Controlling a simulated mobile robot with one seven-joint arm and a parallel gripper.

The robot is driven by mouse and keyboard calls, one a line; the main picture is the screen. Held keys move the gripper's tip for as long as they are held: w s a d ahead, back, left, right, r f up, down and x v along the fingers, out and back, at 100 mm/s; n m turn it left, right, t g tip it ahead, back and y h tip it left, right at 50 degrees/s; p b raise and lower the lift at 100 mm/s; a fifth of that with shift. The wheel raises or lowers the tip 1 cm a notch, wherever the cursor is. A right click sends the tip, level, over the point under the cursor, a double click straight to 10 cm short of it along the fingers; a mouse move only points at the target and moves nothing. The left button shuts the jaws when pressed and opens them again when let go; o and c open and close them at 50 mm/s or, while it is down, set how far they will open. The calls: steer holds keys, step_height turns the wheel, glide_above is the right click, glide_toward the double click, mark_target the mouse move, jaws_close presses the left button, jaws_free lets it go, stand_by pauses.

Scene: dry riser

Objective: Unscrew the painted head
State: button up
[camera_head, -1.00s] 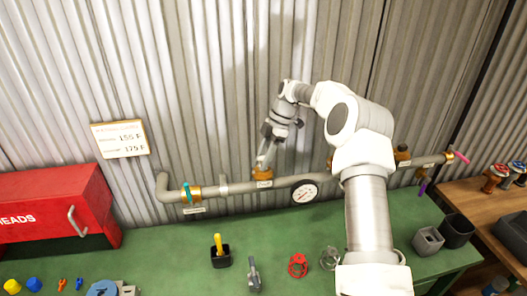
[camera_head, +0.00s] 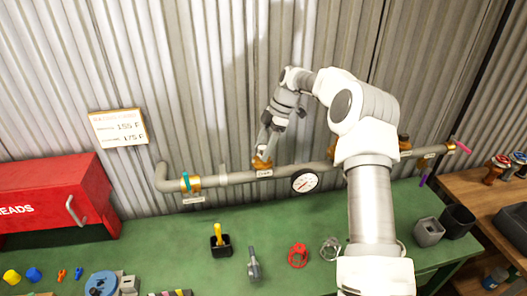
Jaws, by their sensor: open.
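My gripper (camera_head: 264,154) points down over a brass fitting (camera_head: 261,164) on the grey pipe (camera_head: 227,178), with a small tag below it. The fingertips are at the top of this fitting; whether they touch it I cannot tell. The fingers look apart. Any head on this fitting is too small or too hidden by the fingers to make out, and I see no paint there. Another brass fitting (camera_head: 404,146) stands on the pipe to the right, partly behind my arm.
A gauge (camera_head: 305,181) hangs on the pipe just right of the gripper. A red box (camera_head: 45,200) marked "HEADS" stands at left. The green bench (camera_head: 180,250) holds a black cup with a yellow handle (camera_head: 219,240), a grey tool (camera_head: 254,263) and a red ring-shaped part (camera_head: 297,256).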

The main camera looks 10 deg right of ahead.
steer(key=m+b, duration=0.1)
steer(key=m+t+b, duration=0.1)
steer(key=m+b, duration=0.1)
steer(key=shift+s+f, duration=0.1)
steer(key=shift+f, duration=0.15)
steer(key=shift+r+m+t, duration=0.15)
steer(key=shift+m+t, duration=0.15)
steer(key=shift+m, duration=0.2)
steer(key=m+b, duration=0.2)
steer(key=shift+f+t+b, duration=0.2)
steer(key=shift+t+b, duration=0.1)
steer(key=shift+b, duration=0.1)
steer(key=shift+m+t+h+b, duration=0.3)
steer(key=shift+m+b, duration=0.2)
steer(key=shift+m, duration=0.1)
steer(key=m, duration=0.1)
steer(key=m+b, duration=0.1)
steer(key=shift+a+r+m+t, duration=0.1)
steer(key=shift+r+m+t, duration=0.2)
steer(key=shift+t, duration=0.1)
steer(key=m+h+b, duration=0.1)
steer(key=m, duration=0.1)
steer(key=shift+s+a+f+m+t+b, duration=0.1)
steer(key=shift+m+t+b, duration=0.2)
steer(key=shift+m+t+h, duration=0.4)
steer(key=shift+m+h, duration=0.2)
steer(key=shift+m, duration=1)
